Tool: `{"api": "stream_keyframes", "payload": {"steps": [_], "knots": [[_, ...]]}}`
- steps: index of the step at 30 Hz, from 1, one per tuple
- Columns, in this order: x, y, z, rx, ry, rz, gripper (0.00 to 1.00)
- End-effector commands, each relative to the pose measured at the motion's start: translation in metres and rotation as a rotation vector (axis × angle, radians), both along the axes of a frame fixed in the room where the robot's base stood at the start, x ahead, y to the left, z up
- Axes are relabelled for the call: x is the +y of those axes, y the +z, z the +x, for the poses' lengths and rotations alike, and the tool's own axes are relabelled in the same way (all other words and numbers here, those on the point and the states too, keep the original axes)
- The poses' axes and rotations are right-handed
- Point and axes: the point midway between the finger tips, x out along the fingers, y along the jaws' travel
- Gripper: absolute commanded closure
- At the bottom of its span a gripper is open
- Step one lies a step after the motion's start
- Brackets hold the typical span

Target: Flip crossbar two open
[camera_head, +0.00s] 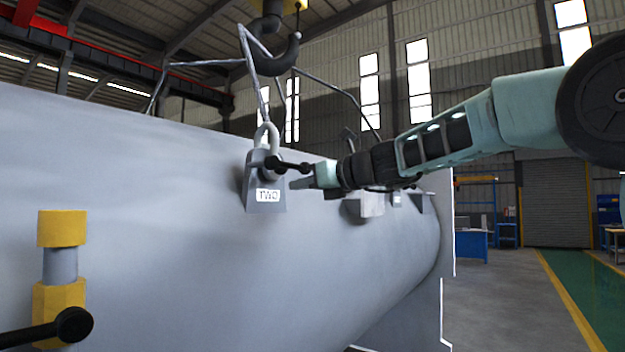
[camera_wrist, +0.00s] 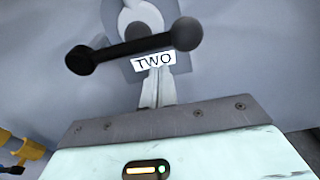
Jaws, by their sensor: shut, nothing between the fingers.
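Crossbar two (camera_head: 289,166) is a black bar with ball ends, on a grey block (camera_head: 258,195) labelled TWO on the shell's side. In the wrist view the crossbar (camera_wrist: 133,47) runs across the top, its right ball higher than its left, with the TWO label (camera_wrist: 154,61) just below. My gripper (camera_head: 300,184) comes from the right, just below the crossbar's right end. In the wrist view my gripper (camera_wrist: 158,78) has its fingers together, pointing at the label below the bar. I cannot tell whether the fingertips touch anything.
The large grey shell (camera_head: 150,190) fills the left and middle. A yellow fitting (camera_head: 60,228) with a black ball-ended handle (camera_head: 72,324) is at lower left. A crane hook (camera_head: 275,58) with sling legs hangs above. Another grey block (camera_head: 364,208) sits beyond my gripper. Open floor lies right.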

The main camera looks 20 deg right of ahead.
Motion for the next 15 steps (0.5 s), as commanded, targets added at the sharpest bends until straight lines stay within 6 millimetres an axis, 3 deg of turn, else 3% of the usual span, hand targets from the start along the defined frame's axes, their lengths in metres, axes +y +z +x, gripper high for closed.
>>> {"api": "stream_keyframes", "payload": {"steps": [3,15], "knots": [[-0.0015,0.0154,-0.0021,0.000,0.000,-0.001,1.00],[-0.0028,0.0194,-0.0036,0.001,0.000,-0.001,1.00]]}}
